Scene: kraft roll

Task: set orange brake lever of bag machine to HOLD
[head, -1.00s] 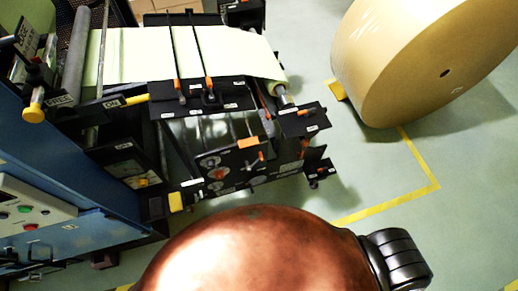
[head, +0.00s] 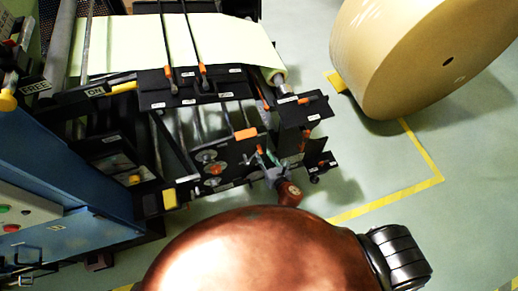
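The bag machine (head: 200,93) stands at upper left, with a pale web running over it. Several orange-tipped levers and parts show on its black frame: an orange piece (head: 245,134) above the front panel, an orange handle (head: 306,100) on the right bracket, and a small orange part (head: 325,163) lower right. I cannot tell which is the brake lever, and the small labels beside them are too small to read. My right gripper (head: 262,160) is at the right end of the front panel, below the orange piece; its fingers are too small to judge. My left gripper is out of view.
A large kraft roll (head: 410,60) stands at upper right. A yellow floor line (head: 390,201) crosses the clear green floor to the right. The blue cabinet (head: 60,190) fills the left. Brackets jut out near my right gripper.

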